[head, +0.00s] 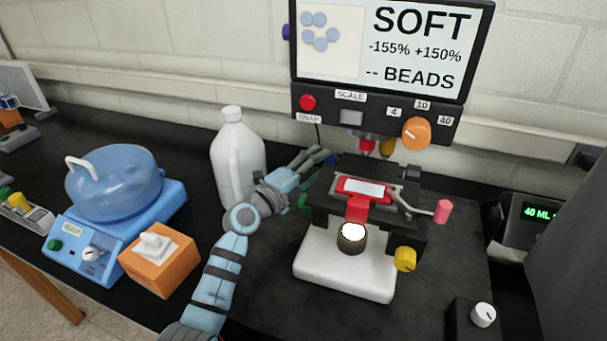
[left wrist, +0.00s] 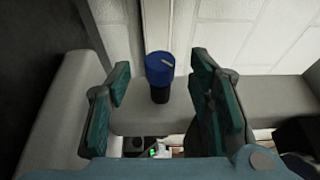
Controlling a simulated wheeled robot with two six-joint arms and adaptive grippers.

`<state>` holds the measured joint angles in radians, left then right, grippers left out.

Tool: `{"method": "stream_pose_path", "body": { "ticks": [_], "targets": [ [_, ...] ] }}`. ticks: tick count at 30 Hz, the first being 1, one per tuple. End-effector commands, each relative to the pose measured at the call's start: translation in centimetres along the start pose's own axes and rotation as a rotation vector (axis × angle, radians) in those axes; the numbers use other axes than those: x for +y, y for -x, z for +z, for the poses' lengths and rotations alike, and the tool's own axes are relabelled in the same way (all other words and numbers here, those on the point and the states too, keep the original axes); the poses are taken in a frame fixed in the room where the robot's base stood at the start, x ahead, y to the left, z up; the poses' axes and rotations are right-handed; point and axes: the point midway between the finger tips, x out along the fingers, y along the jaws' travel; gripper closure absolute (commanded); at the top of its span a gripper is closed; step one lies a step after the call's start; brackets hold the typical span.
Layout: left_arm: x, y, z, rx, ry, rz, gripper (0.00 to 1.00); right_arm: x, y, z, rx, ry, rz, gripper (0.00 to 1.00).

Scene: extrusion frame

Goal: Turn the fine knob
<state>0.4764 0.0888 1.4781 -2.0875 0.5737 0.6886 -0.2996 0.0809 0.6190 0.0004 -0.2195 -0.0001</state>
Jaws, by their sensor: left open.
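My left gripper (head: 318,157) is open beside the microscope's left side, near its dark stage (head: 325,208). In the left wrist view, a blue knob (left wrist: 159,70) with a pale pointer line on its face and a dark stem below shows between the open fingers, with clear gaps on both sides. No label marks any knob as fine. My right gripper is not in view.
A white jug (head: 237,160) stands close left of the gripper. The screen (head: 395,45) and orange dial (head: 416,133) are above. A blue device (head: 75,250) with a bowl and an orange box (head: 160,270) stand at left.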

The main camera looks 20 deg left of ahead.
Motion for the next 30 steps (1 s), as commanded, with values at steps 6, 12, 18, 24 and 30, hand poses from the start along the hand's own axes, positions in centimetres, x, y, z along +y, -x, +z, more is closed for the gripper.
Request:
{"method": "stream_pose_path", "body": {
  "ticks": [6,12,18,24,30],
  "targets": [
    [0.1,6.1,0.1,0.000,-0.005,0.003,0.52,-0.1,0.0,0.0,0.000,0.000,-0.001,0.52],
    [0.0,9.1,0.1,0.000,-0.002,0.001,0.52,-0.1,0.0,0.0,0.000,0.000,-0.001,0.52],
    [0.0,9.3,0.0,0.001,0.001,0.000,0.52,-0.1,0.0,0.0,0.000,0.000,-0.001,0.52],
    [-3.8,8.0,0.9,-0.001,-0.048,-0.077,0.52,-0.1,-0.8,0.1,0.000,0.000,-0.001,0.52],
    [-14.7,3.5,7.8,0.019,-0.121,-0.125,0.52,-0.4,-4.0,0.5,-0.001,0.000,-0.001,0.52]
  ]
}}
